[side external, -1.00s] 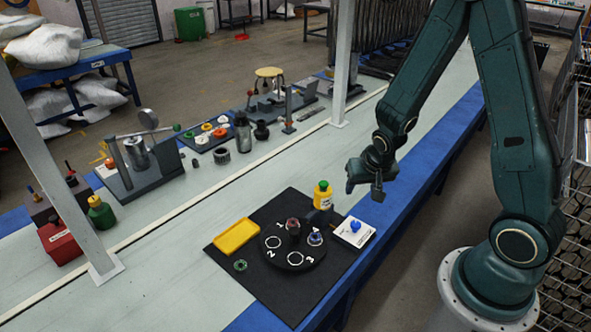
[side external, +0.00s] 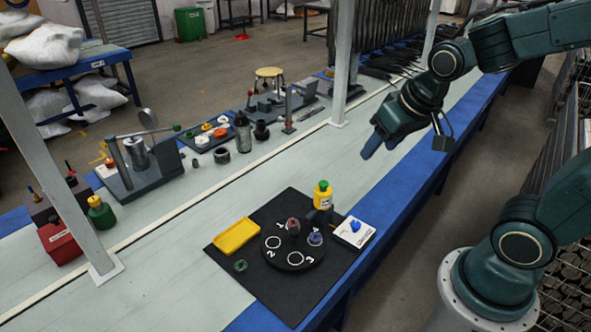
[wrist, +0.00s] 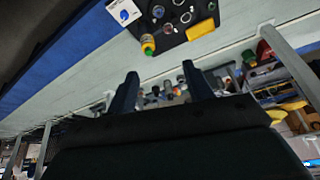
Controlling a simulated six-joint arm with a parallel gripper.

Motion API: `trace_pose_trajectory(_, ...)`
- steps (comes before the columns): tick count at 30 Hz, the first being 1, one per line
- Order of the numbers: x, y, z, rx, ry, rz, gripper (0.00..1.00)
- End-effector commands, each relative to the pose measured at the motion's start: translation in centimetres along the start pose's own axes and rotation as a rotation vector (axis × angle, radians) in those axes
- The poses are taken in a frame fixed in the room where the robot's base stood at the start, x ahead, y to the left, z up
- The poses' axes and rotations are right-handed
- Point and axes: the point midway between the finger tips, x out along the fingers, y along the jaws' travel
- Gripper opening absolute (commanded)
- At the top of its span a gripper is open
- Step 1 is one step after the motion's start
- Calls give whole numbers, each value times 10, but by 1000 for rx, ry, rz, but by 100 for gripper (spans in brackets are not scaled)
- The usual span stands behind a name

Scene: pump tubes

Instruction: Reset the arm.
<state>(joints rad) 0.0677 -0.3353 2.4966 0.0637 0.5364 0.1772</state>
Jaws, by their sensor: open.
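My gripper (side external: 372,147) is raised above the bench, to the upper right of the black mat (side external: 310,291) in the side view. In the wrist view its two fingers (wrist: 160,88) stand apart with nothing held between them. On the mat is a black round turntable (side external: 279,257) with white numbered positions. A red-topped part (side external: 293,226) stands near position 1, and a blue-and-white part (side external: 315,237) stands near position 4. A yellow bottle (side external: 323,197), a yellow tray (side external: 236,236), a green ring (side external: 240,265) and a white box with a blue knob (side external: 355,231) are around the turntable.
A grey post (side external: 343,60) stands behind my gripper, and another post (side external: 62,150) is at the left. Fixtures, including a lever press (side external: 141,160), and small parts line the far side of the bench. The bench surface (side external: 190,230) left of the mat is clear.

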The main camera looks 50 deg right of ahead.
Motion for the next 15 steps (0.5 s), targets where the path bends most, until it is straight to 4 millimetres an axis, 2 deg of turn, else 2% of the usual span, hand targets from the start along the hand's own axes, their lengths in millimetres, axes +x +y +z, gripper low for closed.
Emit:
trace_pose_trajectory(1, -11, -2, 3, -22, 11, -12, 51)
trace_pose_trajectory(9, -60, -9, 30, -154, 28, -59, 51)
trace_pose_trajectory(15, -84, -10, 50, -233, 39, -82, 51)
